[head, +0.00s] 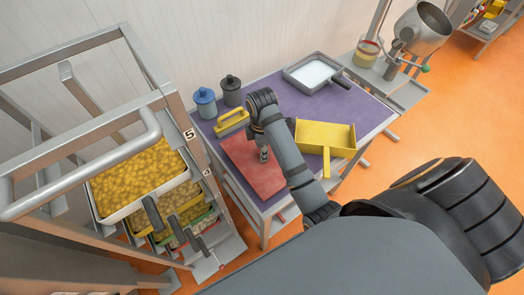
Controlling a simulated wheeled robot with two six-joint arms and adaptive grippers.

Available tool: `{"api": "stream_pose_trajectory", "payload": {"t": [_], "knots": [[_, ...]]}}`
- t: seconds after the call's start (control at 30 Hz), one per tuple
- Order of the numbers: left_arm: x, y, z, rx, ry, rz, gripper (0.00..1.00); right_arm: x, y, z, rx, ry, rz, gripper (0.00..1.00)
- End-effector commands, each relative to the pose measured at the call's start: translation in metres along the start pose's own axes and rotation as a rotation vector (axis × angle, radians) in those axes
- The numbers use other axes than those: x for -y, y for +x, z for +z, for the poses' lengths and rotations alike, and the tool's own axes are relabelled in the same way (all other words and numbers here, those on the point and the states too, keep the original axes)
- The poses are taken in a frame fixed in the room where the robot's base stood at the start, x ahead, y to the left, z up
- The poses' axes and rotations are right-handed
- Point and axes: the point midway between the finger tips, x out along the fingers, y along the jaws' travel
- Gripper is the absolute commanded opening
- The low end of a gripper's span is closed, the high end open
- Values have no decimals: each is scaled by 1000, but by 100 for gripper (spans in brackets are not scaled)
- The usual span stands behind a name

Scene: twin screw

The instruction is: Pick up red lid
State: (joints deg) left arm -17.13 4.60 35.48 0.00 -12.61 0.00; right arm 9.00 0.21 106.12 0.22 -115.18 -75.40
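The red lid (240,160) is a flat red sheet at the front left of the purple-topped table (367,118). My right gripper (264,155) points down at the middle of the lid, at or just above its surface. The fingers are small and partly hidden by the wrist and forearm. I cannot tell whether they are open, or shut on a handle. The arm covers part of the lid's right side. My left gripper is not in view.
A yellow-handled tool (232,123), a blue jar (205,102) and a dark jar (231,90) stand behind the lid. A yellow scoop (325,136) lies to its right, and a grey tray (314,73) behind. A metal rack with a filled tray (138,178) stands close on the left.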

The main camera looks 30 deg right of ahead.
Motion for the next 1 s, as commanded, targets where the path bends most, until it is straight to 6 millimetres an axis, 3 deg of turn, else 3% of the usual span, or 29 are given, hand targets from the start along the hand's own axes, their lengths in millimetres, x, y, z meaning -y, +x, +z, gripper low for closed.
{"api": "stream_pose_trajectory", "payload": {"t": [0.03,0.2,0.27,0.4,0.5,1.0], "knots": [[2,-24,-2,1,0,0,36,6,-22,4,2,0,-1,0],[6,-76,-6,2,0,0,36,36,-69,24,5,-1,0,0],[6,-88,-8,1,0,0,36,50,-80,32,7,-1,-1,0],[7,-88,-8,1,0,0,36,87,-87,56,9,-5,0,0],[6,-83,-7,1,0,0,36,104,-93,65,8,-7,1,0],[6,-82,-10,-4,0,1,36,120,-101,73,-1,0,0,0]]}}
